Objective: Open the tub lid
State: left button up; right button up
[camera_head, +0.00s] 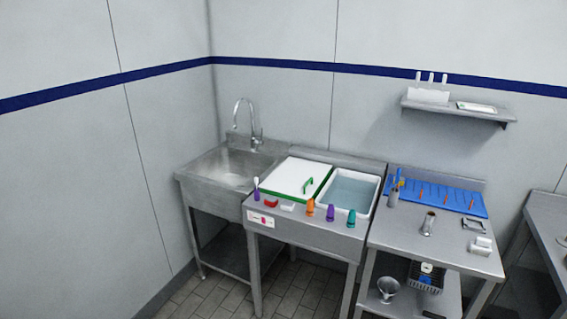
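A white lid (290,176) with a green rim lies flat over the left part of the middle steel counter. A green handle (308,186) stands up near its right side. The lid looks shut, and what is under it is hidden. Beside it on the right is an uncovered white tub (350,189) that seems to hold bluish water. Neither of my grippers shows in this view.
Small coloured items, including an orange one (310,207) and a teal one (351,218), stand along the counter's front. A steel sink (230,168) is left. Right is a steel table (405,228) with a blue mat (450,197). A shelf (470,112) hangs above.

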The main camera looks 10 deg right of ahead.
aim_at(298, 178)
jog(key=i+j, duration=0.1)
jog(key=i, duration=0.7)
jog(key=i+j, duration=0.15)
jog(key=i, duration=0.7)
